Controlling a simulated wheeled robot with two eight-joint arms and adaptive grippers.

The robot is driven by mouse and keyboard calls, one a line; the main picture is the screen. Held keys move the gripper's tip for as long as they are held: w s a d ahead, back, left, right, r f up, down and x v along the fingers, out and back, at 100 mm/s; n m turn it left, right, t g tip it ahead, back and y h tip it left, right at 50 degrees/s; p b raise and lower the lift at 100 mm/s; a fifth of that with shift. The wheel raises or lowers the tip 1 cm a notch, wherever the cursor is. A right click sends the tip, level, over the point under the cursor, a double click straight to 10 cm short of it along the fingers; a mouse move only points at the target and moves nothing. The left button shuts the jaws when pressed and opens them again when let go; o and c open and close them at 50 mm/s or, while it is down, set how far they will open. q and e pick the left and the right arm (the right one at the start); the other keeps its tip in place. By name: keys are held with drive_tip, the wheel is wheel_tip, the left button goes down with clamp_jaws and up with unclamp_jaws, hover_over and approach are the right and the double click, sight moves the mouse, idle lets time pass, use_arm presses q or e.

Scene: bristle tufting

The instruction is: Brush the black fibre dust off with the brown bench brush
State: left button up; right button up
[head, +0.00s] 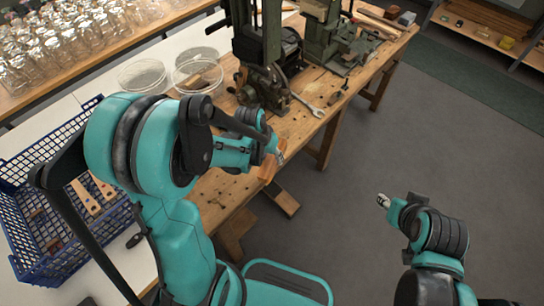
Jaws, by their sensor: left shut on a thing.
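My left arm reaches over the wooden workbench (222,193). Its gripper (277,155) is low over the bench's front edge, shut on a brown wooden piece that looks like the bench brush (268,170). The arm and gripper hide part of the brush, and its bristles cannot be made out. Black fibre dust cannot be told apart from the small dark holes in the bench top. My right gripper (383,201) is over the grey floor, right of the bench and away from it. Its fingers are too small to judge.
A green machine (258,45) and a vise-like machine (325,35) stand on the bench. A wrench (308,105) lies before them. Round clear dishes (143,75) sit left. A blue crate (60,262) with wooden pieces is at left; many glass jars (60,40) stand behind. Floor at right is clear.

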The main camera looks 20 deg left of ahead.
use_arm(q)
drive_tip(key=a+r+m+g+h+p, duration=0.1)
drive_tip(key=a+r+m+g+p, duration=0.1)
drive_tip(key=a+r+m, duration=0.7)
wheel_tip(320, 180, down, 7)
drive_tip(key=a+m+b, duration=0.2)
drive_tip(key=b, duration=0.2)
drive_tip(key=shift+s+f, duration=0.15)
drive_tip(key=shift+s, duration=0.2)
